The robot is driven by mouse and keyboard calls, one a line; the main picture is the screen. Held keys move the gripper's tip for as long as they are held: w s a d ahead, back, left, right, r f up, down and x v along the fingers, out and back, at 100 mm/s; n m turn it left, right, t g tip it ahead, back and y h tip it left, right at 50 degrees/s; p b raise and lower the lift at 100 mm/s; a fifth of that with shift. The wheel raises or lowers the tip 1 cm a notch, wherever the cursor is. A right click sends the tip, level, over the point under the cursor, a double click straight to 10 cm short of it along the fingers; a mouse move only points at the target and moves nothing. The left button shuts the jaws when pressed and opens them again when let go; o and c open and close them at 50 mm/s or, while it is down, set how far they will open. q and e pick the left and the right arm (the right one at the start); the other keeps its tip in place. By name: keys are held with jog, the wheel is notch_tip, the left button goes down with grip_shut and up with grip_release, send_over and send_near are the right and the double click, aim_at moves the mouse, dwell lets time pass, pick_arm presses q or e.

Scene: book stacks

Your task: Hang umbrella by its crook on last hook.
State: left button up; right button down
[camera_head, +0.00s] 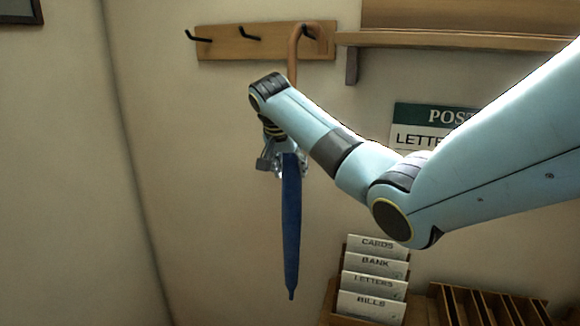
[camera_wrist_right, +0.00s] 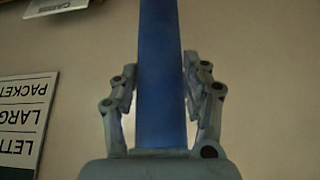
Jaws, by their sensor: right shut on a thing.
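The blue umbrella (camera_head: 291,222) hangs upright with its tip down. My right gripper (camera_head: 284,165) is shut on its upper body, and the right wrist view shows the blue cloth (camera_wrist_right: 160,75) between the two fingers (camera_wrist_right: 161,95). The brown crook (camera_head: 293,48) rises above my wrist to the wooden hook rail (camera_head: 270,47). It curves over at the rightmost hook (camera_head: 308,33). I cannot tell whether the crook rests on that hook or is just in front of it. The middle hook (camera_head: 250,36) and left hook (camera_head: 198,37) are empty. My left gripper is not in view.
A wooden shelf (camera_head: 450,40) with a bracket (camera_head: 352,66) adjoins the rail on the right. A green and white sign (camera_head: 420,127) hangs below it. A card rack (camera_head: 372,280) and wooden slots (camera_head: 485,305) stand at lower right. The wall left of the umbrella is clear.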

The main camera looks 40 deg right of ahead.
dwell(0.4)
jog(key=c, duration=0.6)
grip_release()
jog(key=shift+o, duration=0.2)
jog(key=v, duration=1.2)
jog(key=shift+f, duration=0.1)
